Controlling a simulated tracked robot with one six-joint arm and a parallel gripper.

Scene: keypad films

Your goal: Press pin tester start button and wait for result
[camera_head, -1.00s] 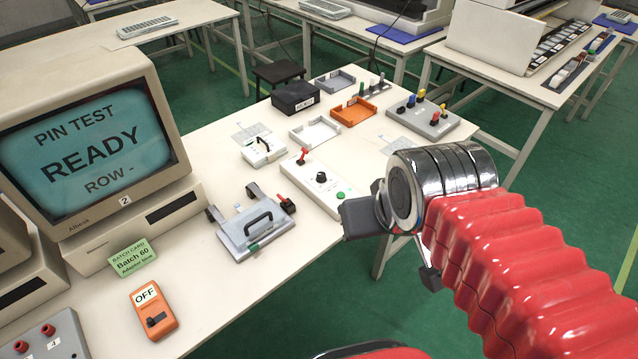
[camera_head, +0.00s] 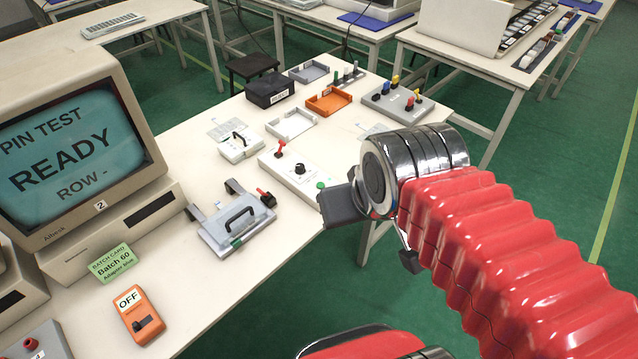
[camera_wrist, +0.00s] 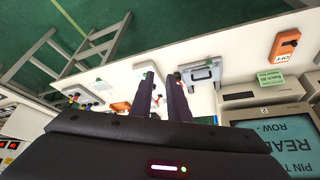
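The monitor (camera_head: 70,150) at left reads "PIN TEST READY ROW -"; it also shows upside down in the wrist view (camera_wrist: 280,128). A white control box (camera_head: 275,168) on the table has a red lever (camera_head: 280,146), a black knob (camera_head: 300,169) and a green button (camera_head: 320,185). A grey fixture (camera_head: 238,222) with a black handle stands in front of it. My gripper (camera_head: 338,207) is by the box's right end, close to the green button; I cannot tell whether they touch. In the wrist view its fingers (camera_wrist: 160,78) are apart, with nothing held.
A green batch card (camera_head: 112,262) reads "Batch 60". An orange device (camera_head: 138,315) reads "OFF". A black box (camera_head: 270,90), an orange tray (camera_head: 328,101), a white tray (camera_head: 291,125) and a grey block with coloured knobs (camera_head: 397,103) stand behind.

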